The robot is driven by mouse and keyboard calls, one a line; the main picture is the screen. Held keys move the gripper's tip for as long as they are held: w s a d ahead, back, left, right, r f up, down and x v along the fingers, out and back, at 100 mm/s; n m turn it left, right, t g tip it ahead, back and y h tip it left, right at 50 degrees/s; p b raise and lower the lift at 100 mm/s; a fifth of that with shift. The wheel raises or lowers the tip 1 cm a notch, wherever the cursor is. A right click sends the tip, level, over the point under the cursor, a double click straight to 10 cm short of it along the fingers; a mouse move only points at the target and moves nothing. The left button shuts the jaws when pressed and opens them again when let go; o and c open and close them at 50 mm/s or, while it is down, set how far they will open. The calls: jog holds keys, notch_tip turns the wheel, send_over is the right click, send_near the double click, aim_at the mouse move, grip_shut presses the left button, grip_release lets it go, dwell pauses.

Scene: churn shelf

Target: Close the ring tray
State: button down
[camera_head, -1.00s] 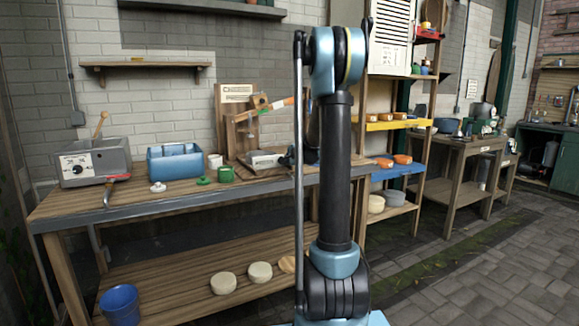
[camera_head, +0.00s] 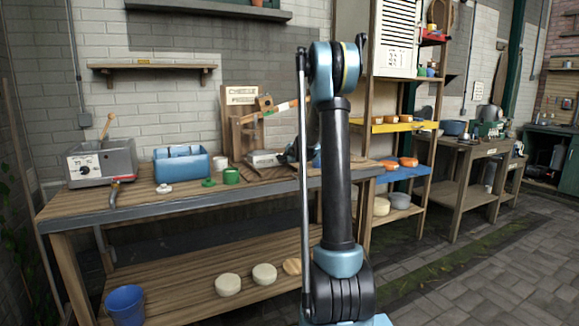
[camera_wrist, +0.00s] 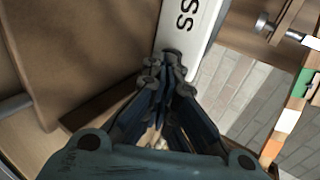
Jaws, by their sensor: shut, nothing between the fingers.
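My gripper (camera_wrist: 168,75) shows in the wrist view with its dark blue fingers together and nothing between them. Its tips are in front of a white sign plate with dark letters (camera_wrist: 190,28); I cannot tell whether they touch. In the head view the wooden cheese press (camera_head: 240,115) stands on the workbench, left of my arm. A grey metal tray (camera_head: 264,158) sits at the foot of the press; I cannot tell whether it is the ring tray or how far open it is. My arm hides part of this area, and the gripper is mostly hidden there.
The workbench (camera_head: 100,213) carries a grey heater box (camera_head: 98,165), a blue bin (camera_head: 181,164) and a green cup (camera_head: 231,176). Pale cheeses (camera_head: 228,284) lie on its lower shelf. A shelf rack (camera_head: 395,172) stands right. Paved floor at the right is clear.

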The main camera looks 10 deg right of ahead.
jog(key=w+a, duration=0.1)
jog(key=w, duration=0.2)
jog(key=w+a, duration=0.1)
jog(key=w, duration=0.2)
jog(key=w+a, duration=0.1)
jog(key=w, duration=0.3)
jog(key=shift+a, duration=0.1)
jog(key=shift+w+r, duration=0.1)
jog(key=shift+w, duration=0.1)
